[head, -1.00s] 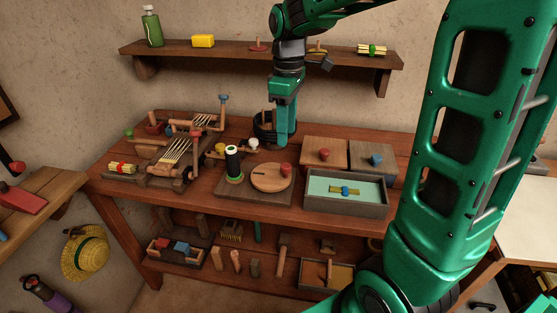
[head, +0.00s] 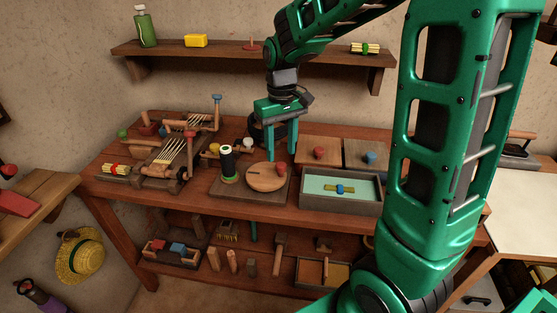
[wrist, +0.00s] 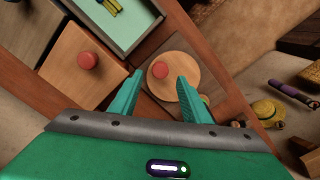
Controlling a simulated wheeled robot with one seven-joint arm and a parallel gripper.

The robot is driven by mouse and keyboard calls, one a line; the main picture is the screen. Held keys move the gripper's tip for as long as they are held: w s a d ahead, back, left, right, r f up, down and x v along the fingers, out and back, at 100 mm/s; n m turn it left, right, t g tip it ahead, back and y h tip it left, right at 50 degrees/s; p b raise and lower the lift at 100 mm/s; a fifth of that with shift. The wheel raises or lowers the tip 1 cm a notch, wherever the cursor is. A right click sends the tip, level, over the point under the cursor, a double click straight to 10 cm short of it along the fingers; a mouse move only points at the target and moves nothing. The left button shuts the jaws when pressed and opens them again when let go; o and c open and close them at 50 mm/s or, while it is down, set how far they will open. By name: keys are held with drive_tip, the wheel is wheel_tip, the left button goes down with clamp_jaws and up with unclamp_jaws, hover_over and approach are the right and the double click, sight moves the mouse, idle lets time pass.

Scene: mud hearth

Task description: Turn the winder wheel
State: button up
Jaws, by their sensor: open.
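The winder wheel (head: 262,181) is a flat round wooden disc on a wooden board, with a red knob (head: 281,169) near its rim. A spool (head: 227,163) with a dark middle and a green base stands on the board to its left. My gripper (head: 281,157) is open and empty, pointing down above the wheel's back right side. In the wrist view the disc (wrist: 181,92) and its red knob (wrist: 160,70) show between my two spread fingers (wrist: 158,76). The fingers appear above the knob; I see no contact.
A tray (head: 340,207) with a light green floor and a yellow bundle lies to the right. Two wooden blocks with a red (head: 318,153) and a blue knob (head: 370,158) stand behind it. A small loom-like frame (head: 172,160) is to the left. A shelf (head: 225,52) hangs behind.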

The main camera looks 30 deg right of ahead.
sight(281, 164)
drive_tip(key=shift+f, duration=2.15)
drive_tip(key=c, duration=1)
